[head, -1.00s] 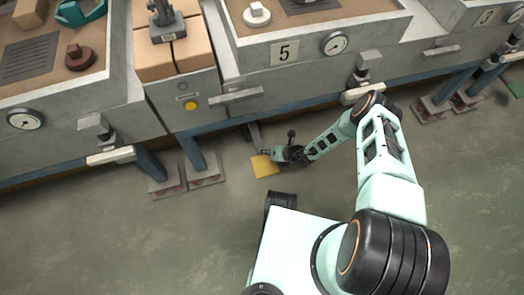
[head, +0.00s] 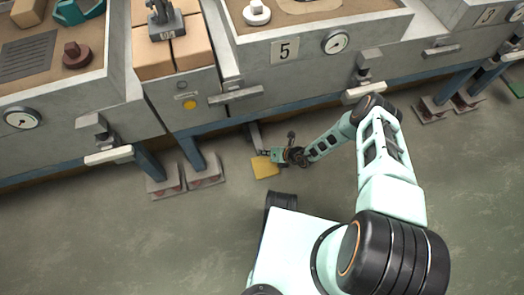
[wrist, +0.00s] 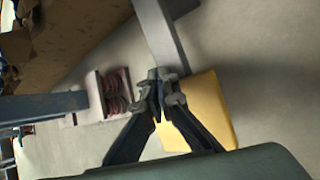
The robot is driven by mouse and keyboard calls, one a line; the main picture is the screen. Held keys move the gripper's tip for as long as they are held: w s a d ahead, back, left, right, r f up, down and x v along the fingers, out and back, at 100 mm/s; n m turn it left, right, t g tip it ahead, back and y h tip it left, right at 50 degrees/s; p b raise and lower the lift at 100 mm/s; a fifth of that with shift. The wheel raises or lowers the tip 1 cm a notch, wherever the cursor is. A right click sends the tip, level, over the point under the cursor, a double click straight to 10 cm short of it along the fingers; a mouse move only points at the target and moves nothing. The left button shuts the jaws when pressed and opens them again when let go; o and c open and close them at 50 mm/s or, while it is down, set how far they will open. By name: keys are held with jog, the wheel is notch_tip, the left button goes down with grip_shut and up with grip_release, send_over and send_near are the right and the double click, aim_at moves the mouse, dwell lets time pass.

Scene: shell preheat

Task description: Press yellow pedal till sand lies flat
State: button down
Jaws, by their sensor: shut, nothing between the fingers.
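The yellow pedal (head: 264,167) is a flat plate low by the floor, at the end of a grey bar under the box marked 5. It also shows in the wrist view (wrist: 212,108). My gripper (head: 269,154) is shut and empty, low over the pedal's far edge, where the bar meets it. In the wrist view the closed fingertips (wrist: 165,82) overlap the bar and the pedal's near-left edge; I cannot tell if they touch. Brown sand (head: 338,12) shows in the box marked 5, cut off by the picture's top; I cannot tell how flat it lies.
Grey metal feet (head: 203,172) of the blue-legged frame stand left of the pedal. Box 5 carries a dial gauge (head: 336,43). Another sand box with a reddish-brown piece (head: 77,56) is at the left.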

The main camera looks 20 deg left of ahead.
jog(key=shift+s+d+f, duration=0.15)
jog(key=shift+s+f, duration=0.35)
jog(key=shift+f, duration=0.05)
jog(key=shift+r+p, duration=0.5)
jog(key=shift+r, duration=0.25)
jog(key=shift+w+r+p, duration=0.25)
jog(key=shift+r+p, duration=0.75)
jog(key=shift+r, duration=0.15)
jog(key=shift+w+r+p, duration=0.2)
jog(key=shift+r+p, duration=0.75)
jog(key=shift+r, duration=0.2)
jog(key=r+p, duration=0.4)
jog(key=r, duration=0.1)
jog(key=shift+w+a, duration=0.1)
jog(key=shift+a, duration=0.15)
dwell(0.4)
